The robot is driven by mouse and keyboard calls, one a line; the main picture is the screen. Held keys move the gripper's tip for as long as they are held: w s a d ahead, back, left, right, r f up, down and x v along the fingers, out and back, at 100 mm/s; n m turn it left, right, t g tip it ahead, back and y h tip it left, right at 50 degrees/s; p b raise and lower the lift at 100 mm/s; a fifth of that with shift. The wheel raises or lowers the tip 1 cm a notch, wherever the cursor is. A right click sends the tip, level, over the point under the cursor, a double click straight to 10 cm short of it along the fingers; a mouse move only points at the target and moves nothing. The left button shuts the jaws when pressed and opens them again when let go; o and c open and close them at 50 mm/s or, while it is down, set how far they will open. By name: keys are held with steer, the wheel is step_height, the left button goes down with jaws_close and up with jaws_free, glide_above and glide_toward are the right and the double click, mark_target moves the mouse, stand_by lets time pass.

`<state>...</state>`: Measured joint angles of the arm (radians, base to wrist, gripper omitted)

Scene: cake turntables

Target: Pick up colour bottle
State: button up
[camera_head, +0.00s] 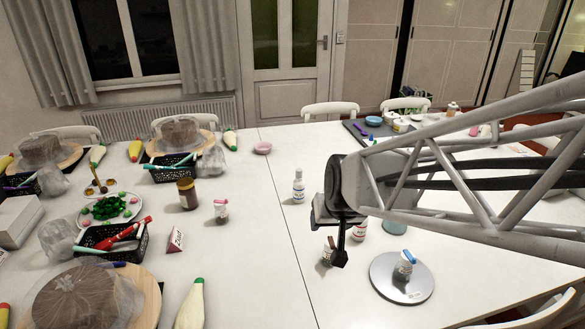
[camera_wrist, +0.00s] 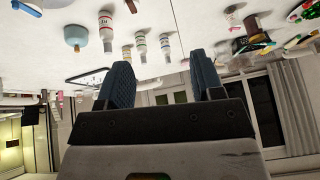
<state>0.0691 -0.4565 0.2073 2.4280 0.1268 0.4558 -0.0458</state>
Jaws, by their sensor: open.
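Several small white bottles could be the colour bottle; I cannot tell which one is meant. One with a pink cap (camera_head: 221,211) stands further left. One with a red label (camera_head: 359,232) stands just right of my gripper, partly hidden by it. Another small bottle (camera_head: 327,251) stands close by my fingers. My gripper (camera_head: 337,240) points down, open, with nothing seen between its fingers. In the wrist view my two fingers (camera_wrist: 163,82) are apart, with bottles (camera_wrist: 141,46) beyond them.
A bottle with a blue top (camera_head: 404,265) stands on a round silver scale or turntable (camera_head: 415,291) at right. A brown jar (camera_head: 187,194), black baskets (camera_head: 172,171), a red-and-white sign (camera_head: 176,240) and covered cakes (camera_head: 80,298) fill the left. The table's middle front is clear.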

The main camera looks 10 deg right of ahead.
steer(key=w+d+f+m+t+h, duration=0.5)
steer(key=w+d+f+h, duration=0.3)
steer(key=w+d+f, duration=1)
steer(key=shift+w+d+f, duration=0.3)
steer(key=shift+w+f, duration=0.3)
steer(key=shift+w, duration=0.5)
steer(key=shift+x, duration=1.25)
steer(key=shift+w, duration=0.1)
steer(key=shift+x, duration=2.55)
